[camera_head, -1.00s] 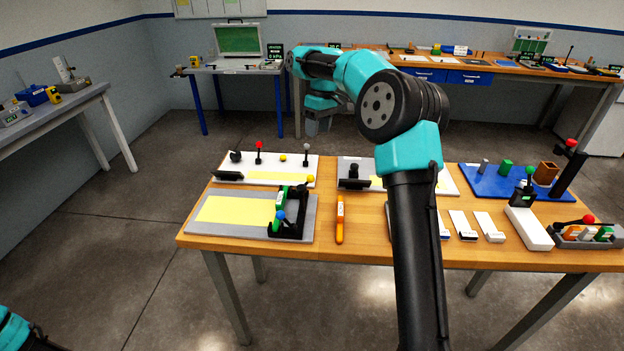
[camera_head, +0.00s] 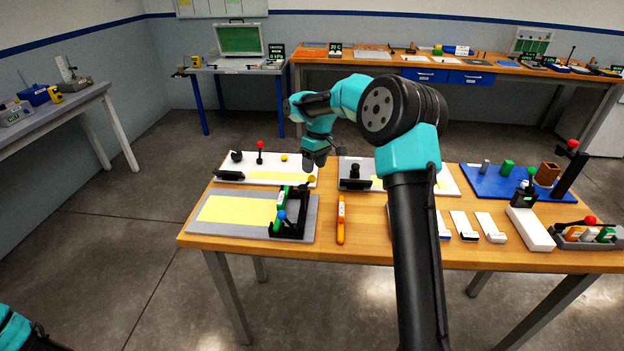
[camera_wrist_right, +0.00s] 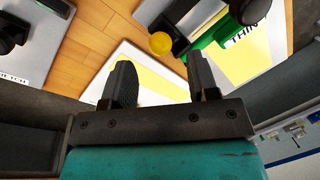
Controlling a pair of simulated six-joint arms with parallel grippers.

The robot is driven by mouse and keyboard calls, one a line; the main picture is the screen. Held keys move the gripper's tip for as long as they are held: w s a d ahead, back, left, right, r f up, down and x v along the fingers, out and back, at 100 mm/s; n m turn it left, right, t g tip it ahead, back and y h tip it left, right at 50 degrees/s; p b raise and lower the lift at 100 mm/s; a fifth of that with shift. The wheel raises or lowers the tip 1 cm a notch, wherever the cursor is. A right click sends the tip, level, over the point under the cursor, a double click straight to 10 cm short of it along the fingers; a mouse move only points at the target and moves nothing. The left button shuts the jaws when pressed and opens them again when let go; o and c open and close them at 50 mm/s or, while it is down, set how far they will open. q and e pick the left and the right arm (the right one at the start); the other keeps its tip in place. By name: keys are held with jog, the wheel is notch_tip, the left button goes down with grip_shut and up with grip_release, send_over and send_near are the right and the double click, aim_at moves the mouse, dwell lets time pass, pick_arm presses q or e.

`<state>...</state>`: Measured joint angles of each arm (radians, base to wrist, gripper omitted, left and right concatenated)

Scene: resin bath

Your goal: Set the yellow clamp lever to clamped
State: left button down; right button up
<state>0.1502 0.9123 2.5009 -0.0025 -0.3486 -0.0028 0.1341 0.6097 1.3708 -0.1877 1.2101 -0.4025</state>
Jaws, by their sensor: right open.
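The yellow clamp lever's round knob (camera_head: 311,179) shows at the top right corner of a black clamp fixture (camera_head: 290,231) on the grey plate. The knob also shows in the right wrist view (camera_wrist_right: 161,43), beyond the gap between the fingers; its shaft is hard to make out. A green piece (camera_head: 281,202) and a blue knob (camera_head: 281,215) are on the same fixture. My right gripper (camera_head: 315,164) points down just above and behind the yellow knob, apart from it. Its two fingers stand open and empty in the right wrist view (camera_wrist_right: 160,76). My left gripper is out of view.
A white board (camera_head: 268,178) with a red-knobbed lever (camera_head: 260,146) lies behind the fixture. An orange stick (camera_head: 341,222) lies to its right. A grey plate with a black fixture (camera_head: 354,178) stands further right. The bare wood around the stick is clear.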

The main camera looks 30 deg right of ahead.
aim_at(312, 178)
jog(key=shift+s+a+f, duration=0.1)
jog(key=shift+a+f, duration=0.05)
jog(key=shift+f, duration=0.75)
jog(key=shift+s+a+f, duration=0.1)
jog(key=shift+a+f, duration=0.1)
jog(key=shift+f, duration=0.7)
jog(key=shift+a+f, duration=0.15)
jog(key=shift+f, duration=0.75)
jog(key=shift+c, duration=0.3)
grip_shut()
